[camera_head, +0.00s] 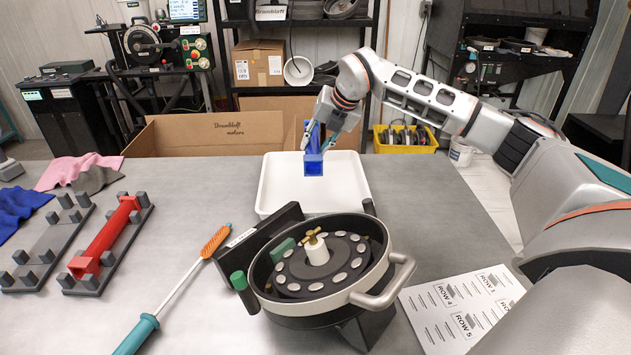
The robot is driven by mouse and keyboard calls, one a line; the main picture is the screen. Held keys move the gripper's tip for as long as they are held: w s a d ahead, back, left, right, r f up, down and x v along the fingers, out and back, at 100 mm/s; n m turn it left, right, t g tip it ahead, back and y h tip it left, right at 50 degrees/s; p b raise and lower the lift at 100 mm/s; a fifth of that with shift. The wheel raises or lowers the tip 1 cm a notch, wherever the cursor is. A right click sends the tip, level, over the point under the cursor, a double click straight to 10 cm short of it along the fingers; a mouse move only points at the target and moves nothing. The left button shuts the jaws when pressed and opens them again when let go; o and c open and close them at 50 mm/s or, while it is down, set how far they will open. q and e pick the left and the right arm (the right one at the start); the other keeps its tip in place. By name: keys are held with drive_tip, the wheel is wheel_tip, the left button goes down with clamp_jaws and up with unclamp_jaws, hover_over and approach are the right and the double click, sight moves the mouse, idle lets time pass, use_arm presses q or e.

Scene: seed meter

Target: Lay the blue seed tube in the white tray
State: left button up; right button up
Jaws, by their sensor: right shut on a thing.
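The blue seed tube (314,166) is in my right gripper (320,138), which is shut on it. The tube shows with its open square end toward the camera, and it appears in front of the white tray's back part. I cannot tell from this view whether it touches the tray. The white tray (272,190) lies on the grey table behind the seed meter and looks empty apart from the tube. My left gripper is not in view.
The round seed meter (318,262) with a handle stands in front of the tray. A red tube (105,238) rests in a dark cradle at left, beside an empty cradle (45,245). An orange-and-teal brush (175,292) and a paper sheet (460,310) lie on the table. Cloths lie far left.

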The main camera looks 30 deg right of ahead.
wheel_tip(320, 180, down, 12)
drive_tip(key=o, duration=0.9)
drive_tip(key=shift+c, duration=0.2)
drive_tip(key=shift+r, duration=0.1)
drive_tip(key=v, duration=1.2)
drive_tip(key=shift+b, duration=0.3)
